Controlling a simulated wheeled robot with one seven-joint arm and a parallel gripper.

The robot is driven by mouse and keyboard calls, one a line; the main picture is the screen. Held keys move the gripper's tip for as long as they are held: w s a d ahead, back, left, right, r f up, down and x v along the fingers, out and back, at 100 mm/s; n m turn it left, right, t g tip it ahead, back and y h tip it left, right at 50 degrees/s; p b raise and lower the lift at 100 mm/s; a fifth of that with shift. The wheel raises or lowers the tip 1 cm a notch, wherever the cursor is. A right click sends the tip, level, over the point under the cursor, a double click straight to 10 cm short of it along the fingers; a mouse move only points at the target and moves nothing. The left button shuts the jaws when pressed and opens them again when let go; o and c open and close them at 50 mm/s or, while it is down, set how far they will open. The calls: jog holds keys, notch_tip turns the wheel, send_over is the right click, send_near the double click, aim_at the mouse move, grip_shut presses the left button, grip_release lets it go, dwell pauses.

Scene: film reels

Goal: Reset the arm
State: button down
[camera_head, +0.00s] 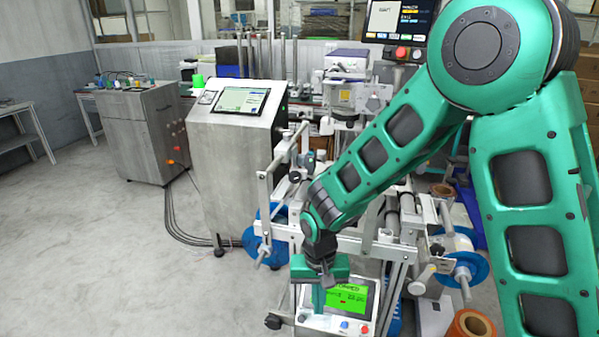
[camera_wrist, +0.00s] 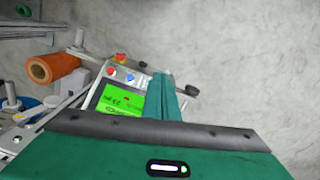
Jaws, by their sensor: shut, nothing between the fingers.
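My green arm reaches from the right side of the head view down to the middle. My gripper (camera_head: 318,300) points down in front of a control box with a lit green screen (camera_head: 346,297). In the wrist view my gripper's fingers (camera_wrist: 166,97) are together and empty, beside the box's green screen (camera_wrist: 120,101). I cannot tell whether the fingers touch the box.
A film reel machine with blue reels (camera_head: 268,238) stands behind my gripper. An orange roll (camera_head: 470,326) is at lower right. A steel console (camera_head: 233,150) stands at left, with cables on the floor. The floor (camera_head: 100,260) at left is clear.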

jog(key=s+d+r+m, duration=0.1)
jog(key=d+r, duration=0.6)
jog(key=d, duration=0.4)
jog(key=s+d+r+m, duration=0.15)
jog(key=d+r, duration=0.45)
jog(key=d, duration=0.6)
jog(key=s+d+r+m, duration=0.1)
jog(key=s+d+r, duration=0.2)
jog(key=s+d, duration=0.3)
jog(key=s+d+r+m, duration=0.2)
jog(key=s+d+r, duration=0.2)
jog(key=s, duration=0.8)
jog(key=d, duration=0.2)
jog(key=shift+d+t, duration=0.3)
jog(key=shift+d, duration=0.1)
jog(key=shift+m, duration=0.25)
